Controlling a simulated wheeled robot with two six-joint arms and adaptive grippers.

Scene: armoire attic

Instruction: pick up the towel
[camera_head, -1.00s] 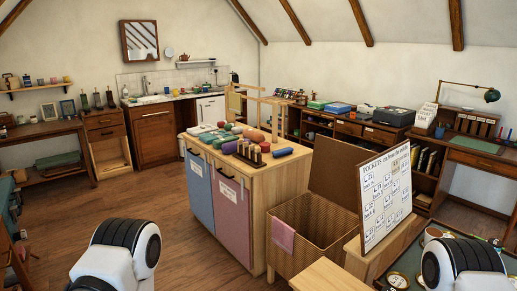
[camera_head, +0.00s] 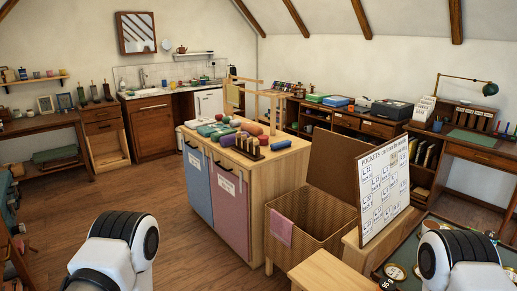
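A pink cloth (camera_head: 280,228), which looks like the towel, hangs over the left front rim of an open wicker hamper (camera_head: 313,246). The hamper's brown lid (camera_head: 338,164) stands raised at its back. Several folded or rolled cloths (camera_head: 207,124) also lie on top of the island cabinet. Parts of my two arms show at the bottom left and bottom right. Neither gripper is in view, and nothing of mine is near the pink cloth.
The wooden island cabinet (camera_head: 281,181) with blue and pink doors stands left of the hamper. A board with labelled pockets (camera_head: 383,190) stands right of it, and a light wooden block (camera_head: 328,272) is in front. Open wooden floor (camera_head: 185,240) lies at the left.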

